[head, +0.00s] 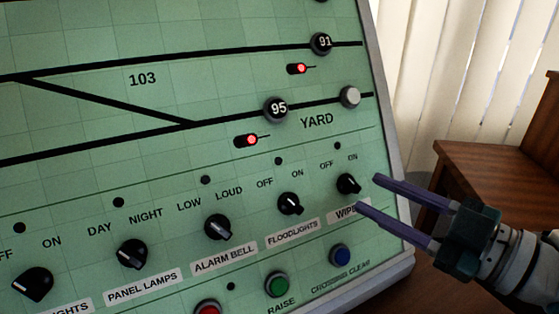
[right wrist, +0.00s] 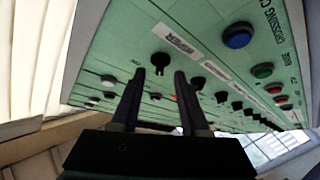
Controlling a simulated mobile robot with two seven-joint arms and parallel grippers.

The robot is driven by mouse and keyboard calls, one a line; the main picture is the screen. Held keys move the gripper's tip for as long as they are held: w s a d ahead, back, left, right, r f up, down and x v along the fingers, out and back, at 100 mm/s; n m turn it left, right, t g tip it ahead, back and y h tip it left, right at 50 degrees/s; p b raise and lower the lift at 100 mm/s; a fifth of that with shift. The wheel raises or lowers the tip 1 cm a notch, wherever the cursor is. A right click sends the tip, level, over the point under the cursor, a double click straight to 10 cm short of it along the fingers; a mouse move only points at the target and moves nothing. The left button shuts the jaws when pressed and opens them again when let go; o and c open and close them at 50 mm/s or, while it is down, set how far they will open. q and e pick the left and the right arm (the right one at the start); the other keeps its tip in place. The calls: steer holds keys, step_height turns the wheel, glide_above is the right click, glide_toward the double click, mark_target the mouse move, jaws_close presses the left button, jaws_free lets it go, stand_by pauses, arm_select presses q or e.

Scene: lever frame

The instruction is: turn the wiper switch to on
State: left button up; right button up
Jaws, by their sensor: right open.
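The wiper switch (head: 348,184) is a small black rotary knob at the right end of the knob row on the green panel. OFF is printed at its upper left and ON above it; its exact setting is too small to read. Its white label is partly covered by a finger of my right gripper (head: 368,193). That gripper is open and empty, its fingertips just right of and below the knob. In the right wrist view the knob (right wrist: 161,59) shows between and beyond the two fingertips, with no clear contact. My left gripper is out of view.
The floodlights knob (head: 290,204) is left of the wiper switch, and the alarm bell knob (head: 218,228) is further left. A blue button (head: 340,255) and a green button (head: 277,285) sit below. A wooden piece of furniture (head: 490,165) stands right of the panel.

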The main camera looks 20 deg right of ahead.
mark_target(348, 185)
steer(key=shift+x, duration=1.3)
jaws_close()
